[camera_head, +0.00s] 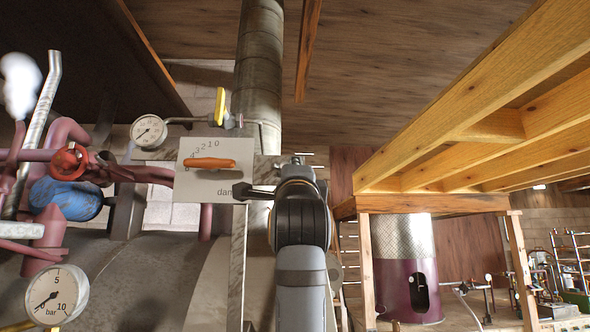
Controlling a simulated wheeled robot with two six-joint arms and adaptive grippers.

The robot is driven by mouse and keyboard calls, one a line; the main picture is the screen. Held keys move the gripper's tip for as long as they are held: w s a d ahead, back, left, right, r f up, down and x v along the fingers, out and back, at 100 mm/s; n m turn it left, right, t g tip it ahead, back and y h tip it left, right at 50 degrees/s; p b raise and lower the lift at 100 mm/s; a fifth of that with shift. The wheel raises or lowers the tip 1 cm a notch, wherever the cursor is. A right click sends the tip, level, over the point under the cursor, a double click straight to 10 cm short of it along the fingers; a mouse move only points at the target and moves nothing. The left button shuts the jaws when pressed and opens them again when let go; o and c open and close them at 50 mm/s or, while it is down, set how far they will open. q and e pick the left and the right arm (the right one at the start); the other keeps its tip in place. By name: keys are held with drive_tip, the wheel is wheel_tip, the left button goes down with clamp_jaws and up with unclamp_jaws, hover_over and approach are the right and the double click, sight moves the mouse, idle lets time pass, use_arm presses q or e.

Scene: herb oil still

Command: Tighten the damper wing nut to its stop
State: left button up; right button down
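A pale damper plate (205,186) with a number scale and the partly covered lettering "dam" is left of centre. An orange handle (210,163) lies nearly level across it. One arm, which I take to be my right, rises from the bottom centre, and its dark gripper (246,191) points left at the plate's lower right edge. Its fingers are small and seen side-on, so their opening is unclear. I cannot make out the wing nut; it may be hidden at the gripper. Whether the gripper touches the plate is unclear. My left gripper is not in view.
A vertical flue pipe (259,65) rises behind the plate. A small gauge (148,131), a yellow lever (220,107), a red handwheel (69,160) and a bar gauge (56,296) crowd the left. A wooden platform (470,110) overhangs the right, above a purple vessel (406,285).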

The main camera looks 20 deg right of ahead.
drive_tip(key=shift+f, duration=0.15)
drive_tip(key=c, duration=1.3)
unclamp_jaws()
